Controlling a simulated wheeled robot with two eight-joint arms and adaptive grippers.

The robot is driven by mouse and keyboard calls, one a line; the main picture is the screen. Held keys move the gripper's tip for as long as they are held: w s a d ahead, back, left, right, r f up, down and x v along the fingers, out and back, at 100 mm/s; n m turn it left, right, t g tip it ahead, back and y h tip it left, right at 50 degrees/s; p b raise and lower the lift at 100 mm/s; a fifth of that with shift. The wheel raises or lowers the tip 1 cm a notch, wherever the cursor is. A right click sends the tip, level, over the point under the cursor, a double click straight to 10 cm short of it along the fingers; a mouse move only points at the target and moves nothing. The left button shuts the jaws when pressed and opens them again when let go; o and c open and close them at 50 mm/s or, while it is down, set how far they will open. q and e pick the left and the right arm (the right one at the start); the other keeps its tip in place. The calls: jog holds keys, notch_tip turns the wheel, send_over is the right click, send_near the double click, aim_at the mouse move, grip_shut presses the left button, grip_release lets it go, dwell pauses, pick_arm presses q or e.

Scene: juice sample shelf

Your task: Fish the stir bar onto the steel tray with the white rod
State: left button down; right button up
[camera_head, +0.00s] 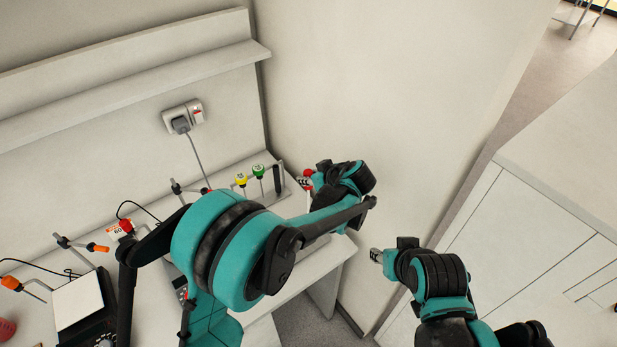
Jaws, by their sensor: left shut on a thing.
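My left gripper (304,184) is at the right end of the bench, near the side wall, partly hidden by its own arm. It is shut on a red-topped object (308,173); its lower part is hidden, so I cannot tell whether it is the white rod. My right gripper (376,256) is off the bench's front right corner, with nothing visible in it; its jaw opening is too small to read. I cannot make out the stir bar or the steel tray; my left arm covers much of the bench.
A yellow-topped piece (241,180) and a green-topped piece (258,171) stand at the back of the bench. A white-topped plate device (78,300) and orange-handled clamps (97,247) are at left. A wall socket (183,117) is behind. A white cabinet (540,230) stands at right.

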pick_arm(q)
jog(key=shift+f+b, duration=0.7)
jog(key=shift+f, duration=0.15)
jog(key=shift+r, duration=0.15)
jog(key=shift+r+p, duration=2.6)
jog(key=shift+r, duration=1.8)
